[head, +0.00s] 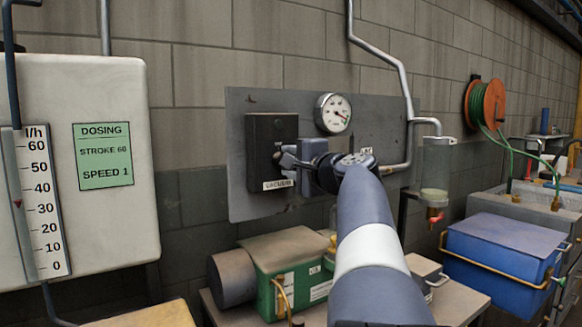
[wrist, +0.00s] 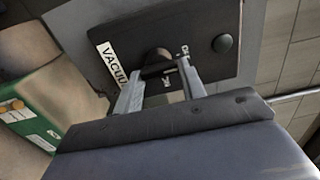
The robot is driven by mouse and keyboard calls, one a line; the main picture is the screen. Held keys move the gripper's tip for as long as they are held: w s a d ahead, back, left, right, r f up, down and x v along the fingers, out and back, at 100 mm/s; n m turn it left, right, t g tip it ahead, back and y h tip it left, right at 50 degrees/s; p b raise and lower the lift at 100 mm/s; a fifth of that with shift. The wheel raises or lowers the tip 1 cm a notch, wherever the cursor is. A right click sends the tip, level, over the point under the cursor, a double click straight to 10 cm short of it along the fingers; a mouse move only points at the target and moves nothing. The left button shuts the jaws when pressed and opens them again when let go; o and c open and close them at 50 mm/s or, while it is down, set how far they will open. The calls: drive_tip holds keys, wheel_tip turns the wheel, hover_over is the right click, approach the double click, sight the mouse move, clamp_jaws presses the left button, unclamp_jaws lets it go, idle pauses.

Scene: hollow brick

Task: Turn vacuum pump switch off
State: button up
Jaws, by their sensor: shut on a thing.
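The vacuum pump switch is a dark box (head: 268,132) with a "VACUUM" label (head: 277,184) at its bottom edge, mounted on a grey wall panel (head: 240,196). In the wrist view the dark switch plate (wrist: 198,28) carries a dark rotary knob (wrist: 157,62) and a round button or lamp (wrist: 222,43). My gripper (head: 284,157) reaches the box front from the right. In the wrist view its fingers (wrist: 160,85) are shut on the knob, one to each side. The fingers hide part of the knob, so I cannot read its position.
A round gauge (head: 333,114) sits on the panel above my gripper. A green pump (head: 292,262) stands on a bench below. A clear jar (head: 436,165) hangs at the right, near a blue box (head: 502,245). A white dosing tank (head: 105,210) stands at the left.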

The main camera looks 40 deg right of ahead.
idle(0.4)
drive_tip(key=o, duration=1)
drive_tip(key=s, duration=0.7)
drive_tip(key=s+b, duration=0.1)
drive_tip(key=s, duration=0.2)
drive_tip(key=shift+s+a, duration=0.3)
drive_tip(key=shift+s, duration=0.1)
drive_tip(key=w, duration=0.3)
drive_tip(key=w+p, duration=0.1)
drive_tip(key=w, duration=0.7)
drive_tip(key=shift+d, duration=0.3)
drive_tip(key=shift+s, duration=0.15)
